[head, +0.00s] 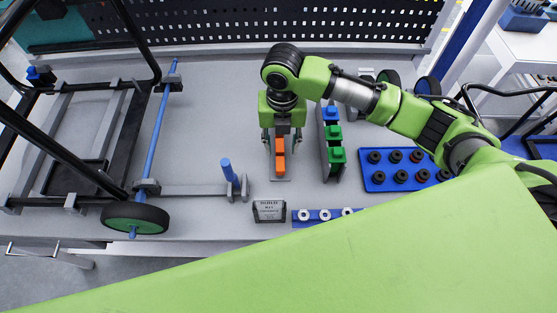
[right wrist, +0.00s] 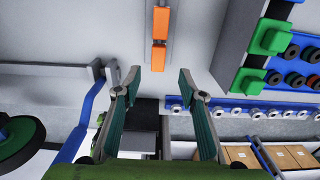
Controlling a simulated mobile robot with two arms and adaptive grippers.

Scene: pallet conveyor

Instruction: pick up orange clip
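Two orange clips lie in line on a narrow grey holder on the grey table: one clip (head: 280,164) is nearer the table's front, and the other (head: 280,145) is partly hidden by my gripper. They also show in the right wrist view as a longer orange piece (right wrist: 161,20) and a shorter-looking one (right wrist: 158,56). My right gripper (head: 282,142) points down over the far end of this row. In the right wrist view its fingers (right wrist: 158,82) are spread with nothing between them, and the clips lie beyond the tips. My left gripper is not in view.
Right beside the clips is a grey rack with blue and green clips (head: 334,133). A blue tray of black rings (head: 379,179) stands further right. A small sign (head: 269,211) and a blue strip with pale rings (head: 325,215) are in front. A wheeled frame (head: 135,218) fills the left.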

